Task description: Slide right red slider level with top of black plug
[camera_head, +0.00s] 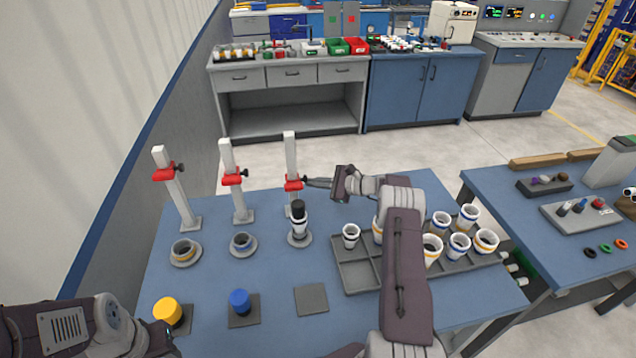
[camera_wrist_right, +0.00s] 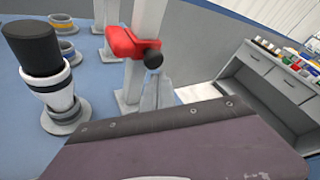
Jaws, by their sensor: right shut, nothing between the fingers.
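The right red slider (camera_head: 293,184) sits on the rightmost white post (camera_head: 290,152); its black knob (camera_wrist_right: 153,60) faces my right gripper. The black plug (camera_head: 299,208) stands upright in a white pipe (camera_head: 299,228) on a round base in front of that post. It also shows at the left of the right wrist view (camera_wrist_right: 32,48). The slider appears above the plug top in the head view, but their exact heights are hard to compare. My right gripper (camera_head: 309,182) is shut and empty, its fingertips at the knob; contact is unclear. My left gripper is out of view.
Two other posts carry red sliders (camera_head: 164,173) (camera_head: 233,178), with grey ring bases (camera_head: 185,252) before them. A tray (camera_head: 352,275) of banded pipes lies under my right arm. Yellow (camera_head: 167,309) and blue (camera_head: 240,301) plugs stand at the table front.

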